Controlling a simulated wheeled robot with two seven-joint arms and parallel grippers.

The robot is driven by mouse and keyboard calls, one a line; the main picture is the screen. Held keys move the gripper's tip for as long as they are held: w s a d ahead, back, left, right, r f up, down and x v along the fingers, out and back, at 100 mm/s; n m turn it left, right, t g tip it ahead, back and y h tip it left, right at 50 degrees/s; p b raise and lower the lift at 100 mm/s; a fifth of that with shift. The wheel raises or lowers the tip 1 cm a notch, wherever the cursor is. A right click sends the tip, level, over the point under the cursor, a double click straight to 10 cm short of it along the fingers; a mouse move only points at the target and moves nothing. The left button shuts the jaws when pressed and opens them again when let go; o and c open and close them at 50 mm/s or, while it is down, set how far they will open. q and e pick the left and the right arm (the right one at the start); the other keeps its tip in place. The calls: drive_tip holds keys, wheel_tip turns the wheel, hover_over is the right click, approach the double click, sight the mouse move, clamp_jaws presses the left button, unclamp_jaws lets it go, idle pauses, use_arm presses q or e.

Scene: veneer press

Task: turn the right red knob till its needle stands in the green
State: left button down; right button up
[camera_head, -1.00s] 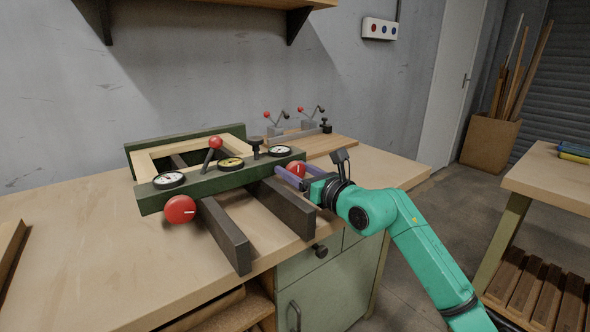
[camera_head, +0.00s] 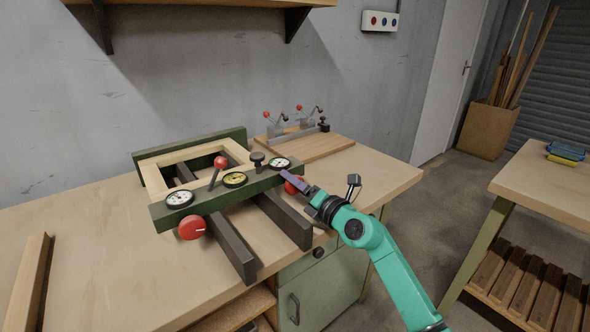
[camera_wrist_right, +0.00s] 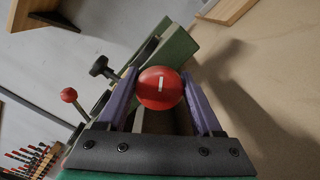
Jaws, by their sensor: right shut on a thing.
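The right red knob (camera_head: 293,187) is on the front of the green press frame (camera_head: 218,211), below the right dial (camera_head: 279,163). My right gripper (camera_head: 290,181) is shut on this knob, and a purple finger partly hides it in the head view. In the right wrist view the knob (camera_wrist_right: 160,88) sits between the two purple fingers, its white mark almost upright in that picture. The right dial has a white face; its needle is too small to read. My left gripper is not in view.
A left red knob (camera_head: 192,228), a left dial (camera_head: 180,198), a yellow middle dial (camera_head: 234,180) and a red-ball lever (camera_head: 220,163) are also on the press. Two dark rails (camera_head: 230,248) stick out in front. A wooden board (camera_head: 330,147) with clamps lies behind.

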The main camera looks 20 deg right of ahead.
drive_tip(key=m+p, duration=0.5)
drive_tip(key=shift+m+p, duration=0.3)
drive_tip(key=shift+p, duration=0.05)
drive_tip(key=shift+m+p, duration=0.7)
drive_tip(key=shift+m, duration=0.2)
drive_tip(key=m+p, duration=0.3)
drive_tip(key=m, duration=0.1)
drive_tip(key=shift+f, duration=0.15)
drive_tip(key=shift+f+m+p, duration=0.2)
drive_tip(key=shift+m+p, duration=1)
drive_tip(key=shift+m, duration=0.7)
drive_tip(key=o, duration=1.4)
drive_tip(key=shift+c, duration=0.2)
drive_tip(key=b+v, duration=0.1)
drive_tip(key=v, duration=1.3)
drive_tip(key=shift+s, duration=0.25)
